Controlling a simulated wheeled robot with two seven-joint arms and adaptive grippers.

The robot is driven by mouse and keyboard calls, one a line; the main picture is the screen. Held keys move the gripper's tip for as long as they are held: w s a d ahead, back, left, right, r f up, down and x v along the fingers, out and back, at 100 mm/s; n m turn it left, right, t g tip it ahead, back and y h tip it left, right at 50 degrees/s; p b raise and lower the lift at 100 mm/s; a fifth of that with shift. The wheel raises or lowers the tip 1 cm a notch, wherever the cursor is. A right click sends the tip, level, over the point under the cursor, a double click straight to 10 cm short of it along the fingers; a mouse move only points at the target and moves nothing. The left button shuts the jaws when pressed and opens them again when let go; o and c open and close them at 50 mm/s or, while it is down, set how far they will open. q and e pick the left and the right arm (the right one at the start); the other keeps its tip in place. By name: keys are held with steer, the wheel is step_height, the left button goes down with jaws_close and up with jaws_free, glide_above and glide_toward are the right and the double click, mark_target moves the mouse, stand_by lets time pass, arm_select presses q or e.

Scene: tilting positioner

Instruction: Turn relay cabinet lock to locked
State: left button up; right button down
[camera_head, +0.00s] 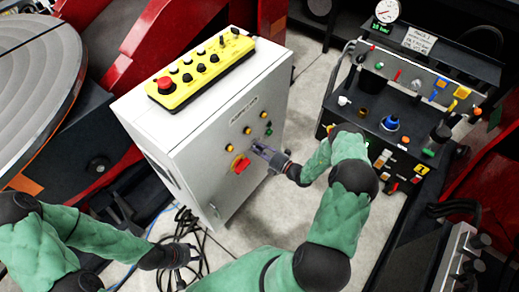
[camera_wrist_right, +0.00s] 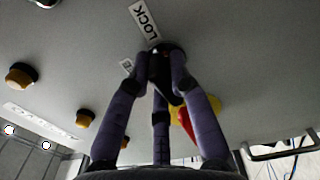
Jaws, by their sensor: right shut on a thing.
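The grey relay cabinet (camera_head: 205,140) stands in the middle of the head view, its front face toward me. My right gripper (camera_head: 259,149) is at the right part of that face. In the right wrist view my right gripper (camera_wrist_right: 164,62) has its fingers shut around a small dark lock (camera_wrist_right: 172,50). A white label reading LOCK (camera_wrist_right: 145,20) sits just above it. The fingers hide most of the lock, so I cannot tell which way it is turned. My left gripper (camera_head: 182,262) hangs low in front of the cabinet, away from it; its fingers are unclear.
A red and yellow rotary switch (camera_head: 241,164) is close to the left of my right gripper. Amber knobs (camera_head: 234,130) dot the cabinet face. A yellow button box (camera_head: 200,68) lies on top. A dark control bench (camera_head: 415,115) stands right; black cables (camera_head: 190,225) lie on the floor.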

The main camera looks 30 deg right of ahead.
steer(key=shift+d+m, duration=0.1)
steer(key=shift+m, duration=0.5)
steer(key=c, duration=1.1)
jaws_free()
steer(key=v, duration=1.2)
steer(key=shift+f, duration=0.1)
